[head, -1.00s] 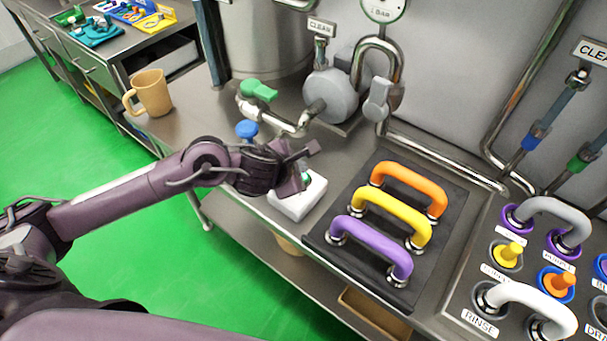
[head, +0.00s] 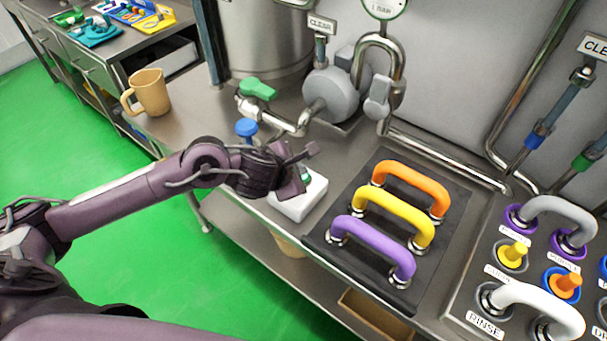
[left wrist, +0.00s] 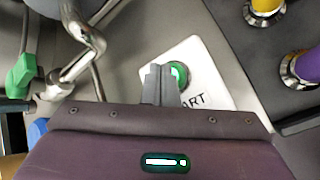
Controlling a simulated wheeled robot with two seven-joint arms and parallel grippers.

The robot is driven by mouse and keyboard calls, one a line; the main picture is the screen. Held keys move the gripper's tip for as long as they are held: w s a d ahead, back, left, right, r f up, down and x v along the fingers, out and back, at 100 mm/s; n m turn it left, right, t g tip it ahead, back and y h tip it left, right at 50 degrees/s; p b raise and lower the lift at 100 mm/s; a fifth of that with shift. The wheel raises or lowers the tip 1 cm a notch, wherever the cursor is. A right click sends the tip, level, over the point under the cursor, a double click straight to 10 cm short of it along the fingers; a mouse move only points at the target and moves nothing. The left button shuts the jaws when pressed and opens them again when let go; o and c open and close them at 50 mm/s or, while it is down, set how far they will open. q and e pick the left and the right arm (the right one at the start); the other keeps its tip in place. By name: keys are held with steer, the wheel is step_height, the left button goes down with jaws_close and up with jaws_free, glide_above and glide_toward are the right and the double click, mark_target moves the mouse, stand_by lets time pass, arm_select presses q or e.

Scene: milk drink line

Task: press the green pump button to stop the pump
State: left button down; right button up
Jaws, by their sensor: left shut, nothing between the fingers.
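The green pump button (left wrist: 179,73) sits on a white box (left wrist: 203,58) with lettering ending in "ART" in the left wrist view. In the head view the white box (head: 302,200) stands on the steel counter, and the button is mostly hidden by my gripper. My left gripper (head: 300,172) is shut and empty, over the box. In the left wrist view its closed fingertips (left wrist: 159,72) overlap the left side of the button. I cannot tell whether they touch it. My right gripper is not in view.
Purple (head: 372,246), yellow (head: 397,214) and orange (head: 412,186) handles stand on a black mat right of the box. A pump (head: 331,93) with a green-handled valve (head: 258,89) and a blue knob (head: 246,128) are behind. A tan mug (head: 151,92) stands at the counter's left.

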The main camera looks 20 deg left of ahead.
arm_select(q)
steer(key=shift+f+b, duration=0.35)
steer(key=shift+b, duration=0.1)
stand_by(0.3)
steer(key=shift+r+p, duration=0.7)
steer(key=shift+r, duration=0.25)
step_height(320, 180, up, 6)
steer(key=p, duration=0.4)
steer(key=shift+p, duration=0.4)
